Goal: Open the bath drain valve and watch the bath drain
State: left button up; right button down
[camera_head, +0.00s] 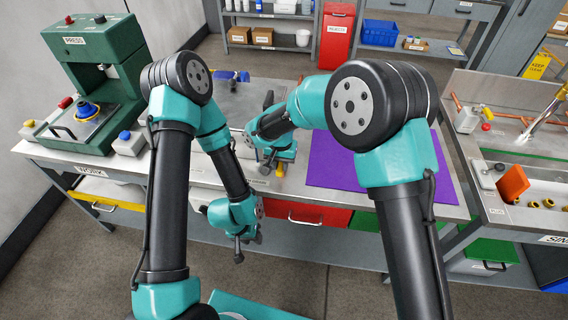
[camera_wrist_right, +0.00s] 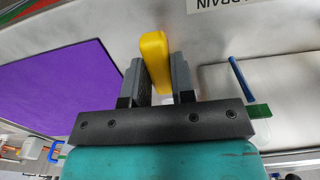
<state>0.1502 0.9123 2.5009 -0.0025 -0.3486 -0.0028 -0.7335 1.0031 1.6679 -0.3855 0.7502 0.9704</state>
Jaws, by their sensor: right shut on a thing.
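The yellow drain valve handle (camera_wrist_right: 154,48) stands between the fingers of my right gripper (camera_wrist_right: 161,72) in the right wrist view, and the gripper is shut on it. In the head view my right gripper (camera_head: 268,162) is at the bench's front part, with the yellow handle (camera_head: 281,170) just right of it. My arms hide much of the bath area, and no water level can be made out.
A purple mat (camera_head: 335,160) lies right of the handle. A green press (camera_head: 100,75) stands on the bench's left end. A sink bench (camera_head: 520,165) with an orange piece (camera_head: 513,183) is at the right. A blue rod (camera_wrist_right: 238,77) shows near the right gripper.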

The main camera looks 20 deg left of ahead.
aim_at(279, 165)
jog(key=shift+a+r+m, duration=0.1)
jog(key=shift+a+m, duration=0.2)
jog(key=c, duration=1)
grip_release()
jog(key=shift+s+a, duration=0.1)
jog(key=shift+o, duration=0.2)
jog(key=shift+r, duration=0.45)
notch_tip(279, 165, up, 16)
jog(key=shift+r, duration=0.2)
